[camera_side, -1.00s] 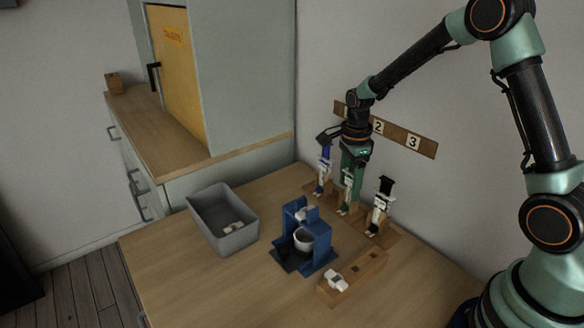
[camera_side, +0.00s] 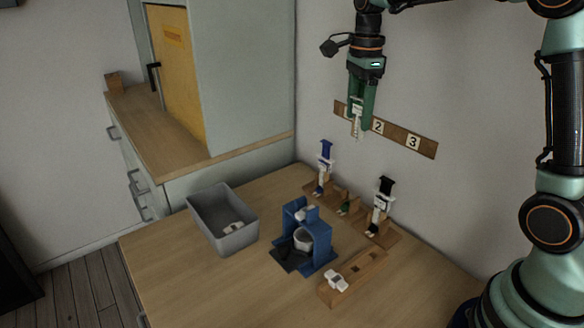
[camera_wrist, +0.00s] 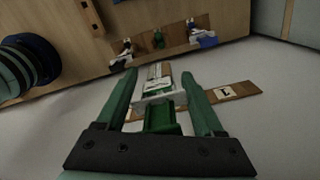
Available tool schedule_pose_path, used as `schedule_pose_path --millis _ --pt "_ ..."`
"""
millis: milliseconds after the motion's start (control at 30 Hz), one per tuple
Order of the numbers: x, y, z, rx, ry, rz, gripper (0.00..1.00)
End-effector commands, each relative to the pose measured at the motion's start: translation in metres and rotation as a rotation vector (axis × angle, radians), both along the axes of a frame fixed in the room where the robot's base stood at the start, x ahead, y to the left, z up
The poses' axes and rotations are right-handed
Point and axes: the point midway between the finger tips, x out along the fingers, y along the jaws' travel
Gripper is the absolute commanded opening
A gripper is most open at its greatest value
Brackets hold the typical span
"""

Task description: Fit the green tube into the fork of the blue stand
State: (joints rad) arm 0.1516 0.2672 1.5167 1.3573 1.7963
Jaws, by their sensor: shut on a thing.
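My gripper (camera_side: 361,114) hangs high above the table, in front of the numbered strip on the wall. It is shut on the green tube (camera_side: 357,125), a syringe-like piece with a white body. In the wrist view the tube (camera_wrist: 160,118) sits between the two green fingers (camera_wrist: 163,103), with its green end and white flange towards the camera. The blue stand (camera_side: 322,252) is on the table, below and left of my gripper. Its fork is at the top, where a small white part shows, and a white cup (camera_side: 302,240) sits inside.
A wooden rack (camera_side: 391,237) holds a blue-topped tube (camera_side: 325,158) and a black-topped tube (camera_side: 384,190). Between them a small green piece (camera_side: 345,207) remains. A grey bin (camera_side: 238,240) is left; a wooden block (camera_side: 360,277) is in front. The table's front left is clear.

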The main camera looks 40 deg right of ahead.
Motion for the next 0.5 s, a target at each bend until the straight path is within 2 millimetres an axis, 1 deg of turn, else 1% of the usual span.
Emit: schedule_pose_path --millis 67,167,267,333,400,500 --pt "0.0 0.004 0.006 -0.001 -0.002 0.002 0.14" --pt "0.0 0.021 0.007 0.0 0.0 0.004 0.14" --pt "-0.002 0.052 0.004 0.0 0.002 0.005 0.14" --pt "-0.004 0.077 0.0 -0.001 0.001 0.004 0.14" --pt "-0.009 0.101 -0.003 -0.001 0.001 0.0 0.14" --pt "-0.016 0.132 -0.008 -0.001 0.001 -0.004 0.14"
